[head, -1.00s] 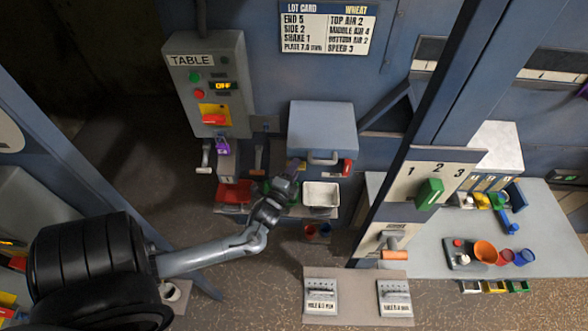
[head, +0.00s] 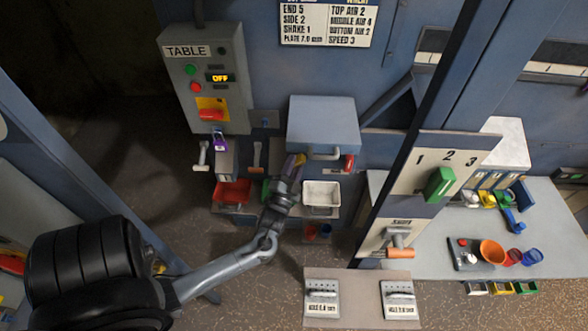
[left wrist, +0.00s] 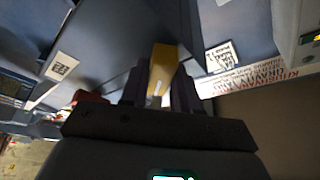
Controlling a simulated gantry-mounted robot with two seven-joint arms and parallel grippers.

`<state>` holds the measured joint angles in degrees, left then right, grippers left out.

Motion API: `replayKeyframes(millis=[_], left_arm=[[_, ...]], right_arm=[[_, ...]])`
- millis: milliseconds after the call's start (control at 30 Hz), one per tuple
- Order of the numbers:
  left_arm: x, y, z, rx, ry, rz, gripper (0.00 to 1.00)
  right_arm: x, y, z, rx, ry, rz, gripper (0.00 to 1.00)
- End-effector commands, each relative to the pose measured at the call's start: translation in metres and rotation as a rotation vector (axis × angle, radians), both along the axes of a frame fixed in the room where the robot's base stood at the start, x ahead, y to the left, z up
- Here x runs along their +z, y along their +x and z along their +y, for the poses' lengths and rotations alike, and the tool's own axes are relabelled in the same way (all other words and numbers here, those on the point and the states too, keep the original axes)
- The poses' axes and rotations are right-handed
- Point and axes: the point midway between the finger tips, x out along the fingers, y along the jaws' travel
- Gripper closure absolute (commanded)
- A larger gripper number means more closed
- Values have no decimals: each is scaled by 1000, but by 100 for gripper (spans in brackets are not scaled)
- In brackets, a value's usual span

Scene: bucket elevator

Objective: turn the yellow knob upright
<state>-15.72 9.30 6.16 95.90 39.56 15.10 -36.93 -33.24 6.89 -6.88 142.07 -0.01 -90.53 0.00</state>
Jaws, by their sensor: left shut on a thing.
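The yellow knob (left wrist: 162,62) is between the two dark fingers of my left gripper (left wrist: 160,88) in the left wrist view. The fingers are shut on it from both sides. A short pale line on the knob's face looks slightly tilted in that view. In the head view my left gripper (head: 295,163) is at the lower left of the blue-grey box, with a bit of yellow at its tip. The gripper hides most of the knob there. My right gripper is in neither view.
The blue-grey box (head: 322,122) has a grey handle and a red part (head: 349,163) close to my gripper's right. A white tray (head: 321,194) is below. A TABLE control box (head: 203,75) hangs to the left.

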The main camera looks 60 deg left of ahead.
Motion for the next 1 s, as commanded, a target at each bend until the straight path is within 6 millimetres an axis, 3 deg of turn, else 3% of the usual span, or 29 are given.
replayKeyframes(millis=[500, 1000], left_arm=[[-6, 2, -2, 2, -264, -414, 100], [-4, 4, -2, 1, -437, -685, 100]], right_arm=[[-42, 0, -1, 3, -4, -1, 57], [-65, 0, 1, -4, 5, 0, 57]])
